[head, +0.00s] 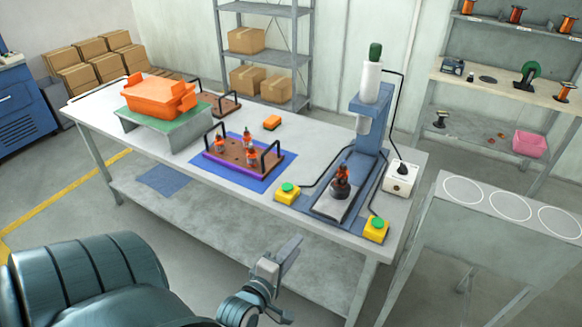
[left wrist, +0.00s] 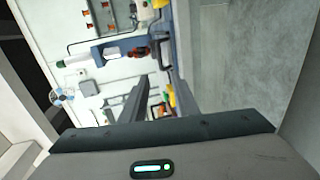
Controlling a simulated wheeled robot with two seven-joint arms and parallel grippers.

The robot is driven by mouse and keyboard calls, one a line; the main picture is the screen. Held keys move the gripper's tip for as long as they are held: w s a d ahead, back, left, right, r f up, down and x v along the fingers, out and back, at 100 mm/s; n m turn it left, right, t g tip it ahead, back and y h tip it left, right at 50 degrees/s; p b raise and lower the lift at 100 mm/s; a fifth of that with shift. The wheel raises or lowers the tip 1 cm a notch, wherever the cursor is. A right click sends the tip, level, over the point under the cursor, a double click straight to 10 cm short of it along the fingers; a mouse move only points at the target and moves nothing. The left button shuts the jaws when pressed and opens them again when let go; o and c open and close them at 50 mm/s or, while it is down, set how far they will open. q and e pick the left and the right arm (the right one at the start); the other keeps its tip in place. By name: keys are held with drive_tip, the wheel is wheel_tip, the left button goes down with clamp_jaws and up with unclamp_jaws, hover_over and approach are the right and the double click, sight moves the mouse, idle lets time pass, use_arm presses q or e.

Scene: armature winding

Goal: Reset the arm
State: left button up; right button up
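My left gripper (head: 291,248) is in front of the long workbench, low and short of its front edge, with no object touching it. In the left wrist view its two dark fingers (left wrist: 160,76) stand apart with a gap between them, and nothing is held there. Through the gap, small yellow and orange things on the workbench show farther off. My right gripper shows in neither view.
The workbench (head: 333,238) holds an orange bin (head: 158,95), a brown tray (head: 226,158) with several armatures, and a blue press (head: 370,135) with green-topped yellow buttons. A grey stand (head: 460,235) with round white rings is at right. Floor between is clear.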

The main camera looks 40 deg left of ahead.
use_arm(q)
drive_tip(key=shift+s+d+r, duration=0.15)
drive_tip(key=shift+s, duration=0.45)
